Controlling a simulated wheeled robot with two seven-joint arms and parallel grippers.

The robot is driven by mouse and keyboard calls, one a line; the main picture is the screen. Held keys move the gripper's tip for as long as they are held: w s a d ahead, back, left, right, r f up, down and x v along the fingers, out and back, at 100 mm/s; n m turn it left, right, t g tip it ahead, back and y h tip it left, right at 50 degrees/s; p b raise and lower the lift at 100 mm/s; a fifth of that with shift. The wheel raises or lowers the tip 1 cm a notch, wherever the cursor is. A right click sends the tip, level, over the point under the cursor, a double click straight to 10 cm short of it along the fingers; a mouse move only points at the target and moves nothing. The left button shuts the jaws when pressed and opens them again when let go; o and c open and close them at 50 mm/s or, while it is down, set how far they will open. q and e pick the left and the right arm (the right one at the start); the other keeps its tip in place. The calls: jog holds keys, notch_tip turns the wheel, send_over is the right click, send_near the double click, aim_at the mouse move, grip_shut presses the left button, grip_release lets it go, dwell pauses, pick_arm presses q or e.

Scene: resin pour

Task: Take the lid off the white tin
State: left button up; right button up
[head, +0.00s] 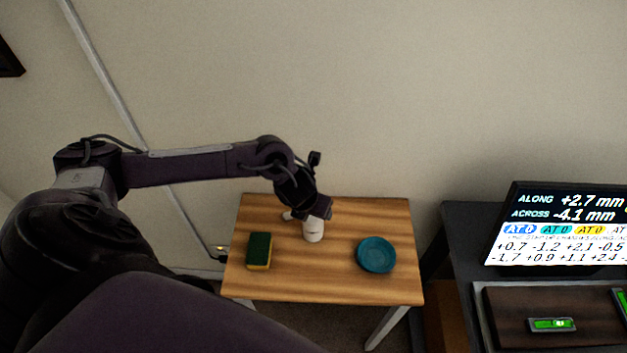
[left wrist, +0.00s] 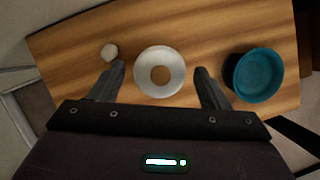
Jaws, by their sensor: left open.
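The white tin (head: 313,234) stands upright on the small wooden table, below my left gripper (head: 318,208). In the left wrist view the tin (left wrist: 143,80) is a pale round shape with a tan round centre; I cannot tell whether that is an opening or part of a lid. My left gripper (left wrist: 160,72) is open, its fingers apart on either side of the tin in that view, with nothing held. A small pale round thing (left wrist: 109,51) lies left of the tin; I cannot tell whether it is the lid. My right gripper is not in view.
On the wooden table (head: 340,285) a green and yellow sponge (head: 259,250) lies left and a teal dish (head: 376,255) right of the tin. The table's front is clear. A dark desk (head: 458,225) with a screen (head: 560,225) stands at the right.

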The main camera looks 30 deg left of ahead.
pick_arm(q)
jog(key=shift+s, duration=0.1)
jog(key=c, duration=0.9)
jog(key=shift+s, duration=0.15)
jog(key=shift+c, duration=1.4)
jog(key=shift+s+d, duration=0.1)
jog(key=shift+c, duration=0.3)
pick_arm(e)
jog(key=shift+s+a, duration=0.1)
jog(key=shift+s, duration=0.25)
pick_arm(q)
jog(key=shift+r, duration=0.1)
